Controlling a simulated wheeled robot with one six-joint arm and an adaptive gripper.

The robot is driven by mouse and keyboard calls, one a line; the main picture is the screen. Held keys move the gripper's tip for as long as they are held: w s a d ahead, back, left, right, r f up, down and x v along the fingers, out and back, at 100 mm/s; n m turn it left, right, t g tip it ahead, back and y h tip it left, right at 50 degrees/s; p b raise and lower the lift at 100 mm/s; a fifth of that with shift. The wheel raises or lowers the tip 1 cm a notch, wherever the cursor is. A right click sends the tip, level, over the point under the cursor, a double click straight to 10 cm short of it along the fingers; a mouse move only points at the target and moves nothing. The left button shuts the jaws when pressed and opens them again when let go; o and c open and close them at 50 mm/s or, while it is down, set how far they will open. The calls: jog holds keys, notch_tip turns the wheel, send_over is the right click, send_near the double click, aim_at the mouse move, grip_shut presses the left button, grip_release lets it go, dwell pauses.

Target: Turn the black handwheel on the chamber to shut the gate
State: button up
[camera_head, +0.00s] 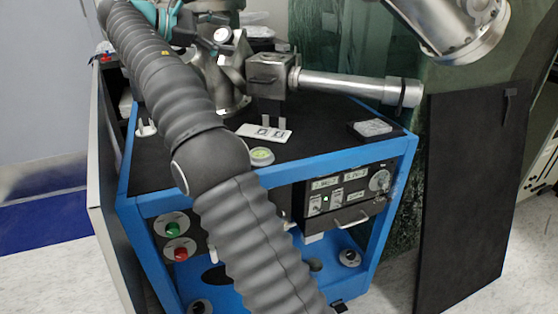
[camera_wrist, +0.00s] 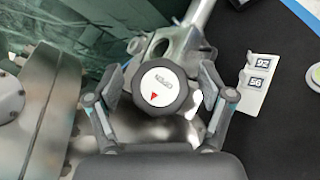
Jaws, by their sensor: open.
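The black handwheel (camera_wrist: 163,88) is in the middle of the wrist view. It has a black rim and a white face with a small red arrow and dark lettering that looks like "OPEN". My gripper (camera_wrist: 166,78) is open, with one finger on each side of the wheel. The fingers are close to the rim; I cannot tell whether they touch it. In the head view the wheel's pale face (camera_head: 223,35) shows small beside the metal chamber (camera_head: 222,82). My arm hides part of the chamber and the cart there.
A blue-framed cart (camera_head: 405,150) with a black top carries the chamber. A metal tube (camera_head: 340,84) sticks out to the right. A white label card (camera_head: 264,132) and a small round greenish item (camera_head: 261,156) lie on top. A black panel (camera_head: 465,200) stands at right.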

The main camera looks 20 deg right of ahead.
jog(key=shift+n+t, duration=0.3)
jog(key=shift+n, duration=0.1)
